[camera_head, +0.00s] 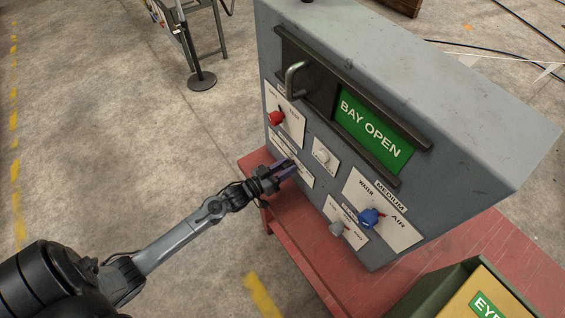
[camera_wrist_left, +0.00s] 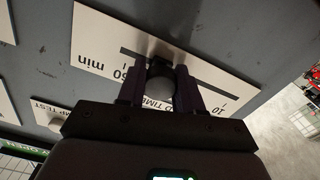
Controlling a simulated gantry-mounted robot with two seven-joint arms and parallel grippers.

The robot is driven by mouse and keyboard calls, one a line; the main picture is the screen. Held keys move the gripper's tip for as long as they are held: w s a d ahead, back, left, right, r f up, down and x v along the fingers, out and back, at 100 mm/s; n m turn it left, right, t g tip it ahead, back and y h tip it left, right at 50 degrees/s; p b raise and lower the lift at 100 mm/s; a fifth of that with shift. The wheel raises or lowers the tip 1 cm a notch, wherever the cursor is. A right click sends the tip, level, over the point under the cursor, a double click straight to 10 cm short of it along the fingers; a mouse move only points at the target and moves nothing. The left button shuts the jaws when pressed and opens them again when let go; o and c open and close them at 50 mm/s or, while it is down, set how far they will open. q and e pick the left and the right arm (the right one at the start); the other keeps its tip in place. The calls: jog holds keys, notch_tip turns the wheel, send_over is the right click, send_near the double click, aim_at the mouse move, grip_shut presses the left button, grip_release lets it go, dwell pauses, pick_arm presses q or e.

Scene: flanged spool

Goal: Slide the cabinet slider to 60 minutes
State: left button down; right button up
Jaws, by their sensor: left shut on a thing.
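The slider plate (camera_head: 303,176) is a white label on the front of the grey cabinet (camera_head: 300,50), below the red knob. In the left wrist view the plate (camera_wrist_left: 105,35) appears upside down, with a dark slot, "60 min" at the left and "10" at the right. The dark slider knob (camera_wrist_left: 160,68) stands in the slot, nearer the 60 end, with some slot visible to its left. My left gripper (camera_head: 289,170) is shut on the knob, one finger on each side, as the left wrist view (camera_wrist_left: 161,88) shows. The fingers hide part of the lettering. My right gripper is not in view.
The cabinet front also carries a red knob (camera_head: 277,118), a metal handle (camera_head: 294,78), a white button (camera_head: 322,156), a blue knob (camera_head: 369,217) and a grey knob (camera_head: 337,228). The cabinet stands on a red bench (camera_head: 305,255). The floor to the left is mostly clear.

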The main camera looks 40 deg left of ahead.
aim_at(302, 172)
pick_arm(q)
jog(key=d, duration=0.2)
jog(key=s+d+p, duration=0.1)
jog(key=d, duration=0.1)
jog(key=shift+d, duration=0.15)
jog(key=c, duration=1.1)
grip_release()
jog(key=shift+r, duration=0.1)
jog(key=o, duration=0.3)
jog(key=shift+o, duration=0.2)
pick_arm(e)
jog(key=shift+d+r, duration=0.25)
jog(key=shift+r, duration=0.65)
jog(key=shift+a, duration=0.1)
pick_arm(q)
jog(key=v, duration=1)
jog(key=shift+s+b, duration=0.4)
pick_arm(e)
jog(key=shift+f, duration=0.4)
pick_arm(q)
jog(key=shift+s, duration=0.1)
